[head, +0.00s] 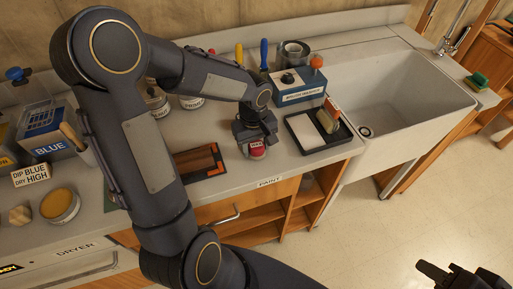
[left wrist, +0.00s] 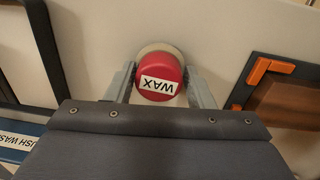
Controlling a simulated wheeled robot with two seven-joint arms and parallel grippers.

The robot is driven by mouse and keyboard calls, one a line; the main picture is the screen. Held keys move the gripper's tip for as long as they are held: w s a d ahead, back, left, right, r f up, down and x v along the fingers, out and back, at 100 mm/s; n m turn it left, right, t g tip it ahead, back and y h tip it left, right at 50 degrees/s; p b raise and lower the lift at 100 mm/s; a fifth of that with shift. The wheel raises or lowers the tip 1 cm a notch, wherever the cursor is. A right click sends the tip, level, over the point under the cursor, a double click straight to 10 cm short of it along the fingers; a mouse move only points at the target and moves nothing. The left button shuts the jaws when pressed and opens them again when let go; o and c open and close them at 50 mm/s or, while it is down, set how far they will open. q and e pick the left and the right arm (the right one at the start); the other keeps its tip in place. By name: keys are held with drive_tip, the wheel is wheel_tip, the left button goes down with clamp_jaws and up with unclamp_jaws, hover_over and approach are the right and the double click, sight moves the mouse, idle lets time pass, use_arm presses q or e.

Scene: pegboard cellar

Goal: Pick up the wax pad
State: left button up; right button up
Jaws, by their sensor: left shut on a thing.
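The wax pad (head: 257,153) has a round red top with a white WAX label and sits on the counter's front part in the head view. In the left wrist view the wax pad (left wrist: 160,77) shows a pale round base behind its red top. My left gripper (head: 256,146) points down over it, and in the left wrist view its two grey fingers (left wrist: 160,84) are shut on its sides. Whether its base touches the counter I cannot tell. My right gripper (head: 458,277) is partly in view at the lower right, away from the counter, its jaw state unclear.
A black tray (head: 345,138) with a white pad and a sponge lies right of the wax pad, and an orange-edged dark frame (head: 200,161) lies left. A blue brush-wash box (head: 299,92) stands behind the tray. The white sink (head: 395,90) is further right.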

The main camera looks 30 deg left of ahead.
use_arm(q)
drive_tip(key=shift+r, duration=0.1)
drive_tip(key=shift+w+r, duration=0.1)
drive_tip(key=shift+r, duration=0.5)
drive_tip(key=s+a+r+b, duration=0.1)
drive_tip(key=s+a+r, duration=0.2)
drive_tip(key=s+r, duration=0.8)
drive_tip(key=s, duration=0.2)
drive_tip(key=shift+s+a+r, duration=0.2)
drive_tip(key=shift+s+r, duration=0.1)
drive_tip(key=shift+s, duration=0.1)
